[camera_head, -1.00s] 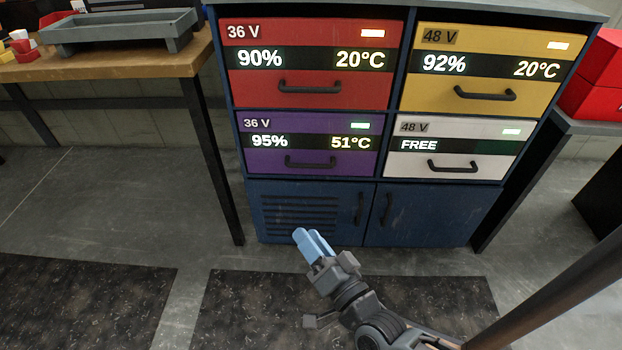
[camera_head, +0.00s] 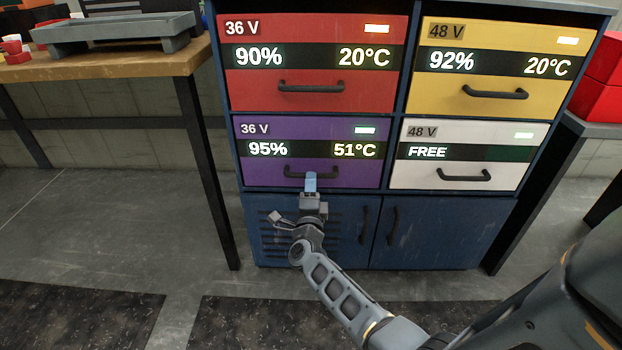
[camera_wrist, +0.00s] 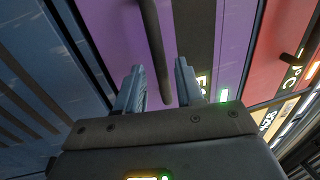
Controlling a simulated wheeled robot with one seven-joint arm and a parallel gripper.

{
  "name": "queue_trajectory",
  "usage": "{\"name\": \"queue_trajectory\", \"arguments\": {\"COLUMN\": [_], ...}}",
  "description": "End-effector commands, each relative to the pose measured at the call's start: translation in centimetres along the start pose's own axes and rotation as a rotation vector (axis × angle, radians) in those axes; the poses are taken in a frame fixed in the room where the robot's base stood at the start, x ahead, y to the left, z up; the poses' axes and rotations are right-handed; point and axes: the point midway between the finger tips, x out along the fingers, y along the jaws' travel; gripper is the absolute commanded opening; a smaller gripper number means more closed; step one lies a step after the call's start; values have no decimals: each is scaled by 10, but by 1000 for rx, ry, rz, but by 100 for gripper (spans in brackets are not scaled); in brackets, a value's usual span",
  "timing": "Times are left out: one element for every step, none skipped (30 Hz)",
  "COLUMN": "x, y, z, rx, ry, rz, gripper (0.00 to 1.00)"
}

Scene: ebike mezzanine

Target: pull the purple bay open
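The purple bay (camera_head: 262,170) is the lower left drawer of the cabinet, marked 36 V, 95% and 51°C. It looks shut, its front level with its neighbours. Its dark bar handle (camera_head: 294,174) runs across the lower part of the front. My gripper (camera_head: 311,182) is at the middle of this handle, with its blue fingers covering part of it. In the wrist view, the two fingers (camera_wrist: 158,82) stand apart and the handle (camera_wrist: 152,40) runs into the gap between them. I cannot tell whether either finger touches the handle.
A red bay (camera_head: 250,90) is above, a yellow bay (camera_head: 480,103) upper right, and a white bay (camera_head: 420,175) marked FREE is to the right. Blue cupboard doors (camera_head: 430,235) are below. A wooden table (camera_head: 130,66) with a grey tray (camera_head: 120,34) stands left. Floor in front is clear.

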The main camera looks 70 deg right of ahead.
Motion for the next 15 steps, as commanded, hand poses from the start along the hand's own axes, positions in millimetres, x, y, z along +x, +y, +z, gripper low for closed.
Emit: {"name": "queue_trajectory", "arguments": {"x": [9,13,18,22,25,29,31,33,35,36,37,38,38,38,38], "y": [1,1,1,1,1,1,1,1,0,0,0,0,0,0,0], "z": [0,0,0,0,0,0,0,0,0,0,0,0,0,0,0], "rx": [1,0,0,0,-1,-1,-1,-1,-2,-2,-2,-2,-2,-2,-2], "ry": [2,1,1,1,0,0,-1,-1,-1,-2,-2,-2,-2,-2,-3], "rz": [-1,-2,-1,-1,-1,-1,-1,-1,-1,-1,-1,-1,-1,0,0], "gripper": [37,37,37,37,37,37,37,37,37,37,37,37,37,37,37]}}
